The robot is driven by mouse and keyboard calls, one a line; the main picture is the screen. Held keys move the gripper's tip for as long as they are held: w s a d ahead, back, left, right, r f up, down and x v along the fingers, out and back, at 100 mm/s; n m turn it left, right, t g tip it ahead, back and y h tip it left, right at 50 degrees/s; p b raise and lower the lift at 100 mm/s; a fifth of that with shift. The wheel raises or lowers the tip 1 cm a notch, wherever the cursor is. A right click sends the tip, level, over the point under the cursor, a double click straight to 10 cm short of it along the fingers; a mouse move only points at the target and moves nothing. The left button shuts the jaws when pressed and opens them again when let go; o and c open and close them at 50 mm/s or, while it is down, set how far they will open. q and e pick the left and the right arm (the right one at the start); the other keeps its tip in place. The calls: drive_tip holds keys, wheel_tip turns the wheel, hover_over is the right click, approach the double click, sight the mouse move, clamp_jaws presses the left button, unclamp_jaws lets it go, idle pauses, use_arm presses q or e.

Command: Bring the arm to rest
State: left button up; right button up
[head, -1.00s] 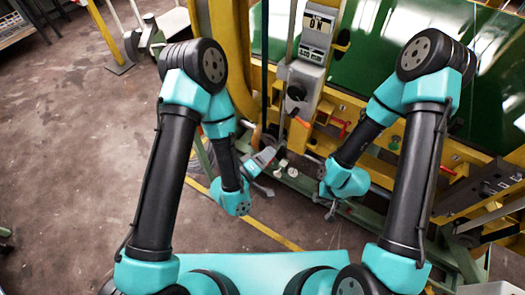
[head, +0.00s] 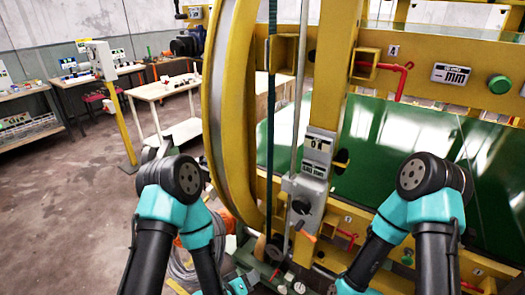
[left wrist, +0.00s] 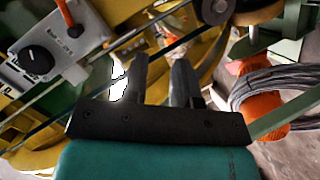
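My left gripper (head: 242,285) is at the bottom edge of the head view, below the grey control box, and is partly cut off. In the left wrist view its two dark fingers (left wrist: 160,80) stand apart with an empty gap between them. It holds nothing that I can see. My right arm (head: 392,225) reaches down along the right, and its gripper lies below the head view's lower edge. The grey control box (head: 305,190) with a black knob is on the yellow frame between my arms. It also shows in the left wrist view (left wrist: 62,45).
The yellow ring (head: 218,110) and its frame stand close in front. A green panel (head: 400,140) is behind. A grey cable coil (left wrist: 275,88) and an orange item (left wrist: 258,112) are beside the left gripper.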

use_arm(q)
drive_tip(key=s+a+f+g+y, duration=0.3)
drive_tip(key=s+a+f+g, duration=0.1)
drive_tip(key=a, duration=0.5)
drive_tip(key=s+a+f+g+y, duration=0.3)
drive_tip(key=s+a+f+g, duration=0.1)
drive_tip(key=s+a, duration=0.3)
drive_tip(key=shift+a+f+m+g, duration=0.3)
drive_tip(key=shift+a+g, duration=0.4)
drive_tip(key=shift+a, duration=0.55)
